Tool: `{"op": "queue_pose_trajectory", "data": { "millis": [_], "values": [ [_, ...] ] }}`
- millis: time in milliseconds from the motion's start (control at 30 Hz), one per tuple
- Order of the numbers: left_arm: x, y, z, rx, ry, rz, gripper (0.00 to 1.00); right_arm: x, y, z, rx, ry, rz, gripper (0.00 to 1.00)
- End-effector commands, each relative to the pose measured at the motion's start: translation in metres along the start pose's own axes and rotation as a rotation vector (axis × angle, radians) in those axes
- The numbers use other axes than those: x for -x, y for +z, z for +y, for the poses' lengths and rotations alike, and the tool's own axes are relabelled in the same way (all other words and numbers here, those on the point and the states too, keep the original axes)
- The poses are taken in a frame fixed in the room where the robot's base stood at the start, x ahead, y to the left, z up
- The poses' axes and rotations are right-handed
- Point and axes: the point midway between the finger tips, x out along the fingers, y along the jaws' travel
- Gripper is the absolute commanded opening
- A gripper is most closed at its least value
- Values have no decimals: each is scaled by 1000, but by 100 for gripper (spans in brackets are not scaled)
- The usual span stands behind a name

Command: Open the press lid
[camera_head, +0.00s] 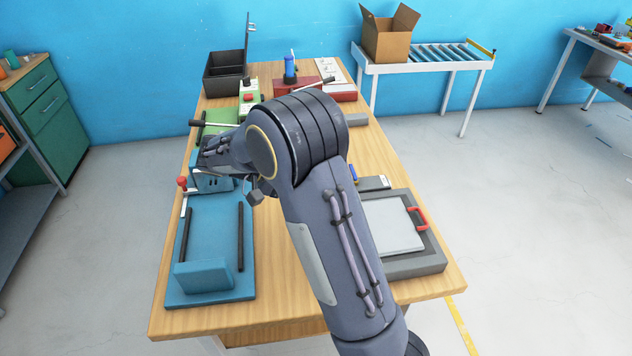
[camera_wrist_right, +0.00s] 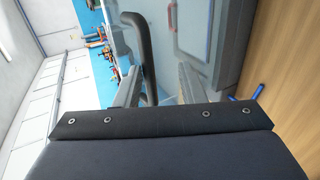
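My right arm crosses the head view from the bottom right and reaches to the left side of the table. Its gripper (camera_wrist_right: 160,88) is seen clearly only in the right wrist view, with its two fingers apart. A curved black handle bar (camera_wrist_right: 147,55) runs between the fingers, close to the left one; I cannot tell if they touch. A blue device (camera_head: 212,240) with black side rods lies at the table's left. A grey flat unit (camera_head: 415,262) with a pale plate (camera_head: 392,226) and red handle (camera_head: 418,217) lies at the right. I cannot tell which is the press. My left gripper is not in view.
At the back of the wooden table (camera_head: 420,185) stand a black open case (camera_head: 222,85), a green device (camera_head: 249,100) and a red unit with a blue cylinder (camera_head: 290,68). A red-knobbed lever (camera_head: 182,183) rises beside the blue device.

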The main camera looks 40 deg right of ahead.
Motion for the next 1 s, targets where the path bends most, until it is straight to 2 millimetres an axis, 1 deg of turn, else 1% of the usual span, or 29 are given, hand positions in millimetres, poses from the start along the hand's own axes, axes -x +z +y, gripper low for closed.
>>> {"op": "queue_pose_trajectory", "data": {
  "millis": [33,200,300,400,533,1000],
  "values": [
    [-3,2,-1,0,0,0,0,10,0,-4,2,-5,7,34],
    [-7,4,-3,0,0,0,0,39,0,-3,1,-4,5,34],
    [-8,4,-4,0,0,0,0,52,0,-2,1,-2,4,34],
    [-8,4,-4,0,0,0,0,60,1,-2,2,-2,1,34],
    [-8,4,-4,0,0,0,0,63,1,-1,2,-2,1,34],
    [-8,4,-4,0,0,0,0,62,1,-1,2,-2,0,34]
  ]
}}
